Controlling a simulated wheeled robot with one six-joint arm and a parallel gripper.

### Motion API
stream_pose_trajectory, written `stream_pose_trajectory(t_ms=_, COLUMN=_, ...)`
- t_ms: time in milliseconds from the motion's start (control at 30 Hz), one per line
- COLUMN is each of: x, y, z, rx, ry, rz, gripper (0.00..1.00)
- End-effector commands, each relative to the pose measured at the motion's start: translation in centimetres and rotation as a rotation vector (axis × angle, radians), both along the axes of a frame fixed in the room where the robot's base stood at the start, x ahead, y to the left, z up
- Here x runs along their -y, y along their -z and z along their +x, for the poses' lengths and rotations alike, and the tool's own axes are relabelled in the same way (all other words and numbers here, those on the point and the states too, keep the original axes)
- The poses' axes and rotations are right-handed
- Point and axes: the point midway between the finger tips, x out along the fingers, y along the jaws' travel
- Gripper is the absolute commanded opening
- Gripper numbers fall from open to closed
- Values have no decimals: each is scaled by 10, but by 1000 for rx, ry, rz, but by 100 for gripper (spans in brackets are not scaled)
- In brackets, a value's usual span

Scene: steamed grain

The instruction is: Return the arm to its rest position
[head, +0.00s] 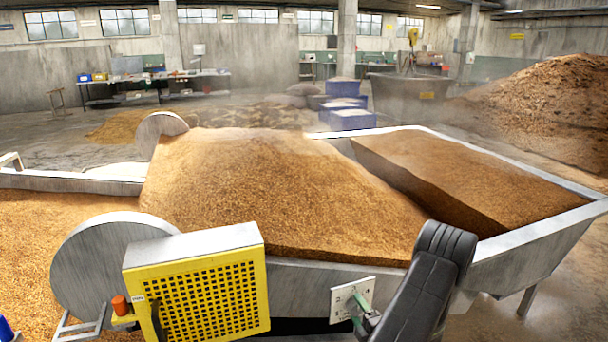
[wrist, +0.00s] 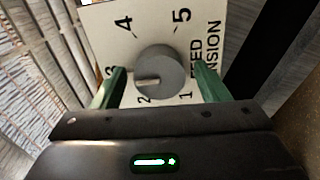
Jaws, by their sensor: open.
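My gripper (head: 364,311) is at the front of the metal trough, in front of a white dial plate (head: 346,297). In the wrist view my gripper (wrist: 160,80) is open, with one green finger on each side of a round grey knob (wrist: 159,73). A gap shows between the knob and each finger. The knob sits on the plate (wrist: 146,25), which is marked with numbers 1 to 5 and partly hidden lettering. The knob's pale mark points left, between 2 and 3. My dark arm reaches in from the bottom right of the head view.
A yellow perforated guard (head: 212,300) stands left of the plate, beside a large metal roller (head: 85,262). The trough (head: 545,242) holds heaped brown grain (head: 270,190). Workbenches (head: 150,85) and blue bins (head: 352,120) are far behind. Open floor shows at the lower right.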

Motion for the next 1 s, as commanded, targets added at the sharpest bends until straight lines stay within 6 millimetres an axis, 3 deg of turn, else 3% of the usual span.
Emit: stream_pose_trajectory(t_ms=1000, x=0, y=2, z=0, rx=297, ry=0, rz=-816, gripper=68)
